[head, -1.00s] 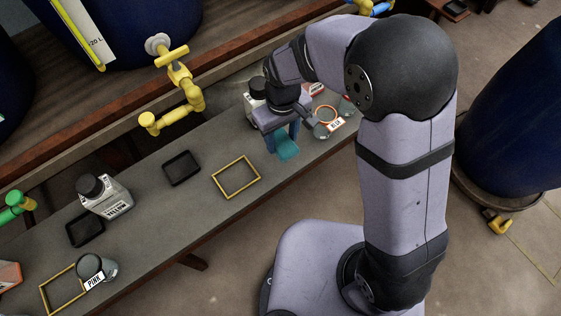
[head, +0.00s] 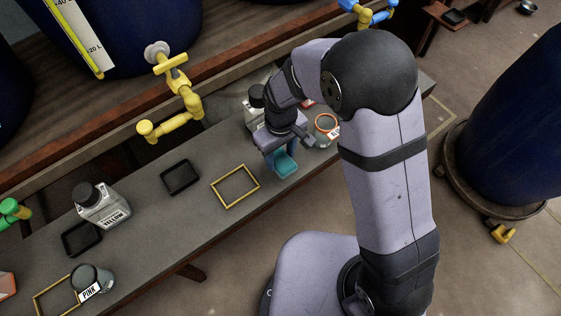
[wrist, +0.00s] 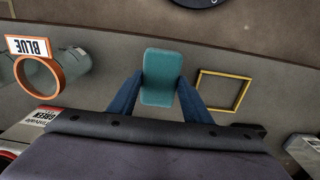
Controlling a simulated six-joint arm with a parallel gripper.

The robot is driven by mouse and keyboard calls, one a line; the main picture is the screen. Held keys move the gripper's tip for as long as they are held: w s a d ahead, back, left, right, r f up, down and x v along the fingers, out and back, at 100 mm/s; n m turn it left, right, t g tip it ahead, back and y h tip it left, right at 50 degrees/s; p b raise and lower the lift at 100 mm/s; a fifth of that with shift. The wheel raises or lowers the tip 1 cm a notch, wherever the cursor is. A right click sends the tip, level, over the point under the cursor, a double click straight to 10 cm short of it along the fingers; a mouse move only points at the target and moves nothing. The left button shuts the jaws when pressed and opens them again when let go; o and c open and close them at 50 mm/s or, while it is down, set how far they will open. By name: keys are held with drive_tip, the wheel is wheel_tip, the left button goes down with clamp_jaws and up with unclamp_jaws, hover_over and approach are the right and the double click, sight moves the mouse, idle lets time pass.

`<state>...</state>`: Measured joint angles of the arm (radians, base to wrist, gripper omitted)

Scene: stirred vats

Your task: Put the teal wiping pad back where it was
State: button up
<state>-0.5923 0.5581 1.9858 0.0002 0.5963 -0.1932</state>
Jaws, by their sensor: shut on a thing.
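The teal wiping pad (head: 285,164) is held between the fingers of my gripper (head: 280,157), above the bench near its front edge. In the wrist view the pad (wrist: 162,77) sits between the two blue fingers of my gripper (wrist: 158,92), which are shut on it. A yellow rectangular outline (head: 236,187) lies empty on the bench, left of the pad in the head view. It also shows right of the pad in the wrist view (wrist: 223,91). Another yellow outline (head: 38,300) lies at the lower left, beside a jar labelled PINK. I cannot tell the pad's exact height.
A jar with an orange rim (head: 327,125), labelled BLUE in the wrist view (wrist: 40,75), stands right of my gripper. A YELLOW bottle (head: 103,206), black trays (head: 180,177) and the PINK jar (head: 92,280) stand left. A yellow tap (head: 178,110) overhangs the bench's back.

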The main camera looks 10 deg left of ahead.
sight(280, 159)
drive_tip(key=shift+f+b, duration=0.4)
drive_tip(key=shift+f, duration=1.45)
drive_tip(key=shift+f, duration=0.1)
drive_tip(key=o, duration=1)
wheel_tip(280, 159, up, 12)
drive_tip(key=p, duration=0.2)
drive_tip(key=shift+p, duration=0.35)
drive_tip(key=s+d+r+m, duration=0.1)
drive_tip(key=s+d+m, duration=0.3)
drive_tip(key=d, duration=0.6)
drive_tip(key=s+d+r+m, duration=0.1)
drive_tip(key=s+d+m, duration=0.4)
drive_tip(key=d, duration=0.6)
drive_tip(key=shift+s+d+r, duration=0.3)
drive_tip(key=shift+s+r, duration=0.1)
drive_tip(key=shift+s, duration=0.2)
